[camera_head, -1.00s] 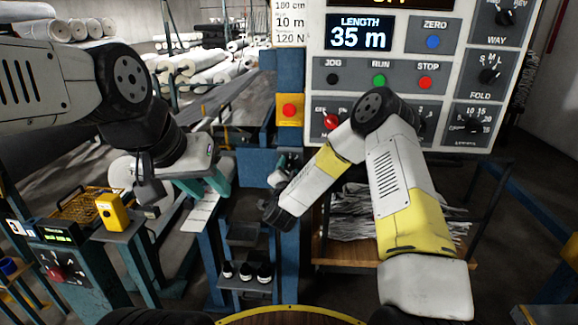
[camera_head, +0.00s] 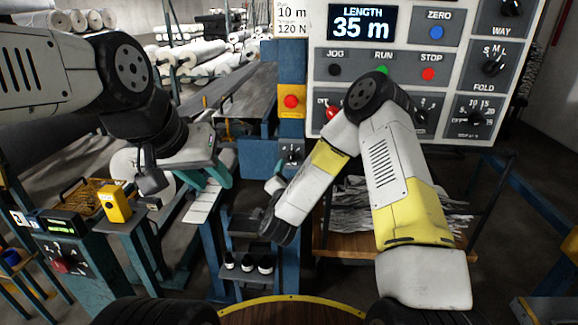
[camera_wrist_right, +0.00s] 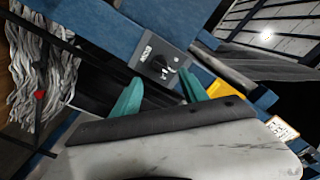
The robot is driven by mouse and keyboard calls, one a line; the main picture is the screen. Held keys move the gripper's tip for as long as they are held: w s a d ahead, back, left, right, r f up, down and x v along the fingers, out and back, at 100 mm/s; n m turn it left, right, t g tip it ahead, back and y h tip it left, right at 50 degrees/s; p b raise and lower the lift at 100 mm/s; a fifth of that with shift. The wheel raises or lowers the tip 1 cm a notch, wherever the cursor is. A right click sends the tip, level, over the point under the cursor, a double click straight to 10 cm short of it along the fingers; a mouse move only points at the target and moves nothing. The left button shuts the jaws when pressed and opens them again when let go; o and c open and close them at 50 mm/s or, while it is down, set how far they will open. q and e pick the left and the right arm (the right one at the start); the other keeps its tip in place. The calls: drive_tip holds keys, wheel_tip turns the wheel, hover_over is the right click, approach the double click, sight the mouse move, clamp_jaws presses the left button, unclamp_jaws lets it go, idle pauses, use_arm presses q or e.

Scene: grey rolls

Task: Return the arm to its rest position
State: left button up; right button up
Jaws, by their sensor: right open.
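My right arm (camera_head: 400,180) is bent in front of the control panel, its forearm angled down to the left. In the head view its gripper is mostly hidden behind the wrist. In the right wrist view my right gripper (camera_wrist_right: 160,78) shows two teal fingers spread apart with nothing between them. A small dark knob panel (camera_wrist_right: 160,64) on a blue frame lies beyond the fingertips. My left arm (camera_head: 110,80) comes in from the left. Its gripper (camera_head: 212,178) hangs above the machine stands, teal fingers partly seen; their gap is unclear.
The control panel (camera_head: 465,100) stands close behind my right elbow. A red button on a yellow box (camera_head: 291,101) is on the blue post. A yellow handheld device (camera_head: 115,205) stands on a left stand. A cart (camera_head: 350,246) holds grey strips. White rolls (camera_head: 205,62) lie behind.

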drive_tip(key=s+d+r+n+g+y, duration=0.25)
drive_tip(key=r+n+g+y, duration=0.45)
drive_tip(key=r, duration=0.8)
drive_tip(key=s+d+r+n+g+h, duration=0.1)
drive_tip(key=s+d, duration=0.3)
drive_tip(key=s, duration=0.6)
drive_tip(key=s+d+r+n+g+h, duration=0.1)
drive_tip(key=s+d, duration=0.3)
drive_tip(key=s, duration=0.6)
drive_tip(key=s+d+r+n+g+h, duration=0.1)
drive_tip(key=s+d, duration=0.3)
drive_tip(key=s, duration=0.6)
drive_tip(key=shift+d+r+n+g, duration=0.3)
drive_tip(key=shift+d+r+g, duration=0.1)
drive_tip(key=shift+r+g, duration=0.4)
